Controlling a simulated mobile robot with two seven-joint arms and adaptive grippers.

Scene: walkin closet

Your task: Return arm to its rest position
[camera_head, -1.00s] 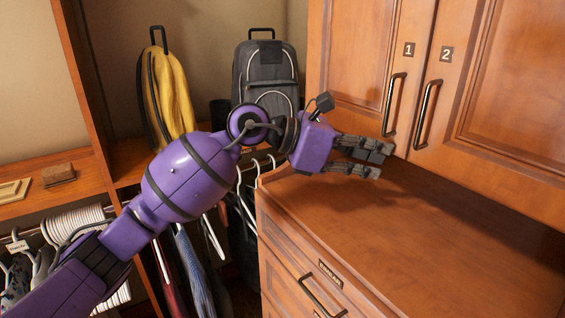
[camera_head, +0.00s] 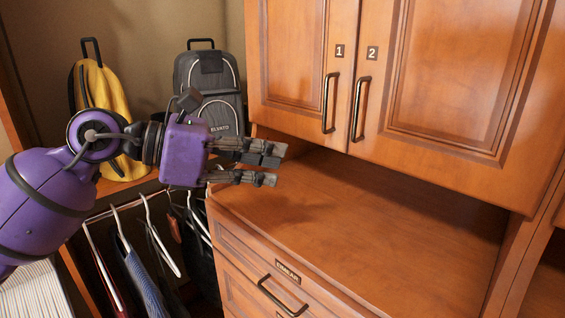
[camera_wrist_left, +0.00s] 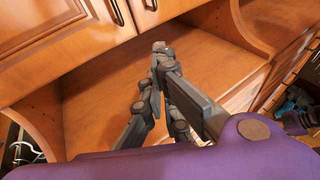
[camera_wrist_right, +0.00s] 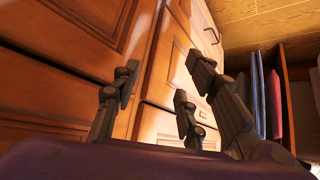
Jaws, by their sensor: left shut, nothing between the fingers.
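My left gripper (camera_head: 270,167) reaches in from the left on its purple arm (camera_head: 30,205). It is in front of the upper cabinet's left edge and over the left end of the wooden counter (camera_head: 380,225). In the left wrist view its fingers (camera_wrist_left: 158,75) come together with nothing between them. My right arm is outside the head view. In the right wrist view the right gripper (camera_wrist_right: 163,88) has its fingers spread apart and empty, in front of wooden drawer fronts (camera_wrist_right: 155,125).
Upper cabinet doors 1 (camera_head: 300,60) and 2 (camera_head: 450,80) are shut, with upright bar handles. A grey backpack (camera_head: 213,85) and a yellow bag (camera_head: 103,95) stand behind the arm. Hangers (camera_head: 160,240) hang below. The counter is bare.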

